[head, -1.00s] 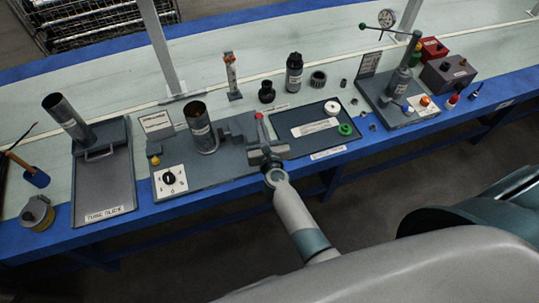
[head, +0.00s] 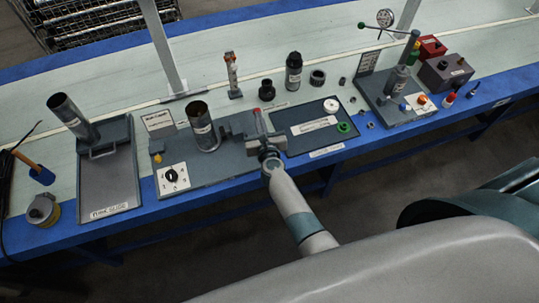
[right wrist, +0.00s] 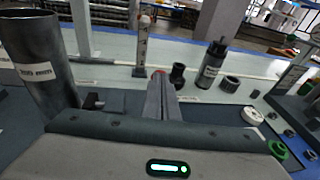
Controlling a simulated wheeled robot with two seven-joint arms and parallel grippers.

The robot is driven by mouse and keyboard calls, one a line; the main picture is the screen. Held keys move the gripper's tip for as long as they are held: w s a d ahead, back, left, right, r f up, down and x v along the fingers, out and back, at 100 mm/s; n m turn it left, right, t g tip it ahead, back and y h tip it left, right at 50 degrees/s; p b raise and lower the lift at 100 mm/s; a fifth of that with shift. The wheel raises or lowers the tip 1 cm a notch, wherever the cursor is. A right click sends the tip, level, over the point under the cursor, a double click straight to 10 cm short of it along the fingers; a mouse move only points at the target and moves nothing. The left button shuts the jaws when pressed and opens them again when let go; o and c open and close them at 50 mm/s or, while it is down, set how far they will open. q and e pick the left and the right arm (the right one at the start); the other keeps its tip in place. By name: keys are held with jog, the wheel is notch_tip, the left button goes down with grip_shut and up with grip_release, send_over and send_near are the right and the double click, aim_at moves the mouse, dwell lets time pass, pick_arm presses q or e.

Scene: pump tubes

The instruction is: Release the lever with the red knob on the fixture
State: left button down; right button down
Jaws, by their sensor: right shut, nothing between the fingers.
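The fixture (head: 215,165) is a grey plate on the bench with an upright metal tube (head: 201,128) and a clamp block. The lever's red knob (head: 257,112) shows at the fixture's right end, just beyond my right gripper (head: 260,134). My right gripper is shut and empty, and hides most of the lever. In the right wrist view the shut fingers (right wrist: 160,98) point forward, with a bit of the red knob (right wrist: 157,72) at their tips. I cannot tell whether they touch it. My left gripper is not in view.
A dark tray (head: 318,128) with a white and a green ring lies right of the fixture. A tube tray (head: 108,180) stands left. Black cylinders (head: 293,72) and a small post (head: 233,75) stand behind. A gauge stand (head: 395,90) is farther right.

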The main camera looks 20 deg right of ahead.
jog(key=shift+w+r, duration=0.2)
jog(key=shift+w, duration=0.25)
jog(key=shift+w+r, duration=0.2)
jog(key=shift+r, duration=0.05)
jog(key=shift+s, duration=0.1)
jog(key=p+v, duration=0.2)
jog(key=v, duration=1)
jog(key=shift+s+f, duration=0.2)
jog(key=shift+f, duration=0.15)
